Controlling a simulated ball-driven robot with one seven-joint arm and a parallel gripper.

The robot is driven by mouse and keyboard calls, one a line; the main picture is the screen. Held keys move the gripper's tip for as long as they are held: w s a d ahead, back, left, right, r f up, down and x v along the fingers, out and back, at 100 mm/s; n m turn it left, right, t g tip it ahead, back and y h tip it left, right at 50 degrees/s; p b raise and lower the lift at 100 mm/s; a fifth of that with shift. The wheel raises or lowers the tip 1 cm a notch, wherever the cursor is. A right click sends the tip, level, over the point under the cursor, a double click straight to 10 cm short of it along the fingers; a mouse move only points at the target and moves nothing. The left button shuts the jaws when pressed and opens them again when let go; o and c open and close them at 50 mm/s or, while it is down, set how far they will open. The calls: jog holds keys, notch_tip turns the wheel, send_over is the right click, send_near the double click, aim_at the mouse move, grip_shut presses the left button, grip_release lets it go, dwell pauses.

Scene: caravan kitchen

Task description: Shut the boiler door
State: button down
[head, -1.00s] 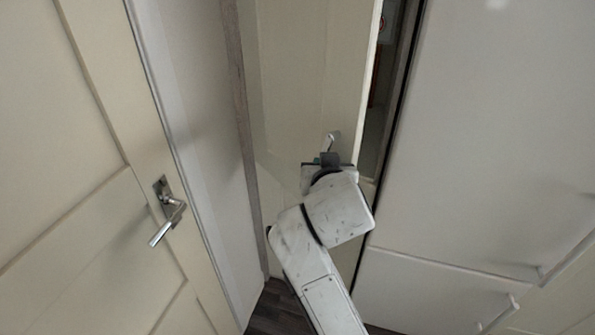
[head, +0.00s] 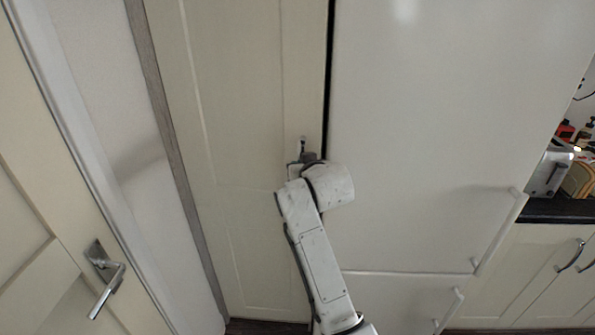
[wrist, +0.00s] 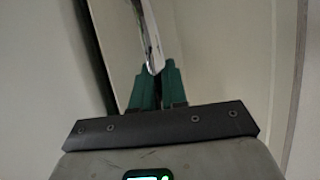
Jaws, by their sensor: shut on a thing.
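The boiler door (head: 240,200) is the tall cream panelled door in the middle of the head view. It stands nearly flush, with a thin dark line along its right edge. Its metal handle (head: 302,145) sits near that edge, and the handle also shows in the wrist view (wrist: 150,35). My gripper (head: 308,155) is at the handle, partly hidden behind my wrist in the head view. In the wrist view its green fingers (wrist: 158,80) are closed around the handle's lower end.
A white fridge-like cabinet (head: 420,120) stands directly to the right of the door. At the left is another cream door with a lever handle (head: 105,280). A counter (head: 555,210) with a toaster (head: 548,172) is at the far right. Dark floor shows at the bottom.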

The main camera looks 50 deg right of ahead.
jog(key=shift+d+r+m, duration=0.15)
jog(key=shift+d+m, duration=0.15)
jog(key=shift+d, duration=0.3)
jog(key=c, duration=1.5)
grip_release()
jog(key=shift+a, duration=0.1)
jog(key=v, duration=0.5)
jog(key=b+v, duration=0.1)
jog(key=v, duration=0.4)
jog(key=shift+s+a, duration=0.1)
jog(key=shift+a, duration=0.35)
